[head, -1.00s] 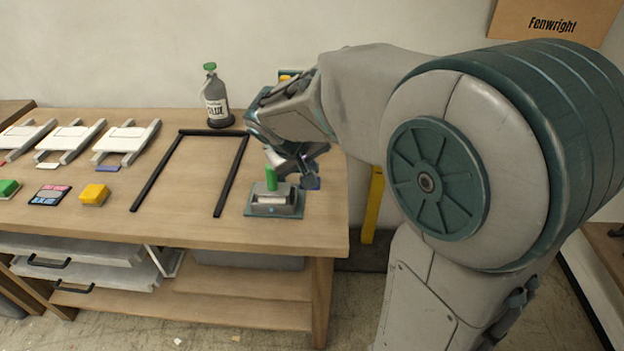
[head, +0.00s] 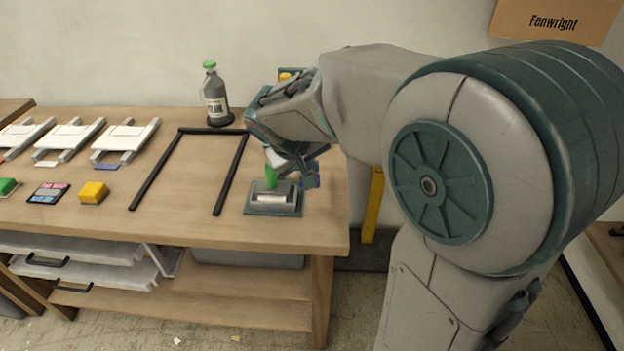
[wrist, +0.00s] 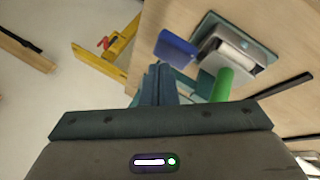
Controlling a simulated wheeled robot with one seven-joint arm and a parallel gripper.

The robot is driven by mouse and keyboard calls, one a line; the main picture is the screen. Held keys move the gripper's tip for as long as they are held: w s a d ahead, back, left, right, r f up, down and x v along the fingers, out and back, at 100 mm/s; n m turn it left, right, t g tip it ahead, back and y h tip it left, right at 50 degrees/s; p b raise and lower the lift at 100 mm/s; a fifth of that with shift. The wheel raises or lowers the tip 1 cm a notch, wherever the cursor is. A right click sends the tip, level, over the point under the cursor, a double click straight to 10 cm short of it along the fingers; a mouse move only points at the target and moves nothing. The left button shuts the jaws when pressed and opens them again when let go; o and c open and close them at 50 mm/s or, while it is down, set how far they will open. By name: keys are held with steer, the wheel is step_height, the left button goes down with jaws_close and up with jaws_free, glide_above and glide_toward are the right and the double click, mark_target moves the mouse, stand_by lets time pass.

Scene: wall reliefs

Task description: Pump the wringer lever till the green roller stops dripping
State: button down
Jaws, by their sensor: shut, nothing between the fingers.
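The wringer is a grey metal body (head: 283,196) on a teal base plate (head: 250,207), near the table's front right corner. A green cylinder, apparently the roller (head: 270,176), stands at its left; in the wrist view the green roller (wrist: 222,83) is beside the metal body. A blue paddle, apparently the lever's end (head: 311,182), sticks out at the right and shows in the wrist view (wrist: 177,47). My gripper (wrist: 158,75) is shut and empty, close to the blue paddle; whether they touch is unclear. Drips cannot be made out.
A black frame (head: 163,169) lies left of the wringer. A grey bottle with a green cap (head: 215,100) stands behind. White racks (head: 126,138), a yellow block (head: 93,193) and a green block (head: 6,187) are further left. A yellow post (head: 373,205) stands beyond the table's right edge.

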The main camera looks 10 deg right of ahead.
steer(key=shift+s+a+f+b, duration=0.1)
steer(key=shift+s+f+b, duration=0.1)
steer(key=shift+f+b, duration=0.65)
steer(key=shift+s+a+f+b, duration=0.1)
steer(key=shift+s+f+b, duration=0.15)
steer(key=shift+f+b, duration=0.6)
steer(key=shift+s+f+b, duration=0.2)
steer(key=shift+f+b, duration=0.65)
stand_by(2.2)
steer(key=shift+r, duration=0.15)
stand_by(0.4)
steer(key=shift+w+d+r+p, duration=0.1)
steer(key=shift+w+r+p, duration=0.15)
steer(key=shift+r+p, duration=0.55)
steer(key=shift+w+d+r+p, duration=0.1)
steer(key=shift+w+r+p, duration=0.15)
steer(key=shift+r+p, duration=0.55)
steer(key=shift+w+d+r+p, duration=0.1)
steer(key=shift+w+r+p, duration=0.3)
steer(key=shift+r, duration=0.7)
steer(key=shift+s, duration=0.15)
steer(key=shift+w+d+r+p, duration=0.1)
steer(key=shift+w+r+p, duration=0.1)
steer(key=shift+r+p, duration=0.5)
steer(key=shift+w+r+p, duration=0.2)
steer(key=shift+r+p, duration=0.3)
steer(key=shift+r, duration=0.4)
steer(key=shift+w+d+r+p, duration=0.1)
steer(key=shift+w+r+p, duration=0.1)
steer(key=shift+r+p, duration=0.5)
